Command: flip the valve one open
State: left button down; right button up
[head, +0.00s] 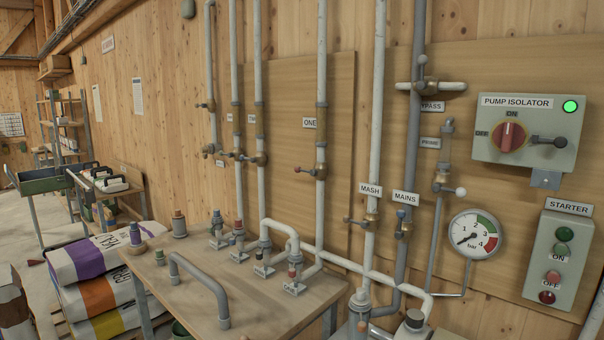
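The label ONE (309,123) sits on the wooden board beside a vertical grey pipe (321,70). Below the label, the brass valve (320,168) is on that pipe. Its lever (305,170) points left, roughly across the pipe, and ends in a small dark red knob. Neither of my grippers is in the head view, so nothing of mine touches the valve.
A table (205,300) with pipe fittings and a grey bent pipe (205,275) stands below the valve. The MASH valve (371,222), MAINS valve (405,228), gauge (474,236), pump isolator (527,133) and starter box (557,260) are to the right.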

aim_at(297, 169)
jog(key=i+j, duration=0.75)
jog(key=i+z, duration=0.1)
jog(key=z, duration=1.15)
jog(key=j, duration=0.05)
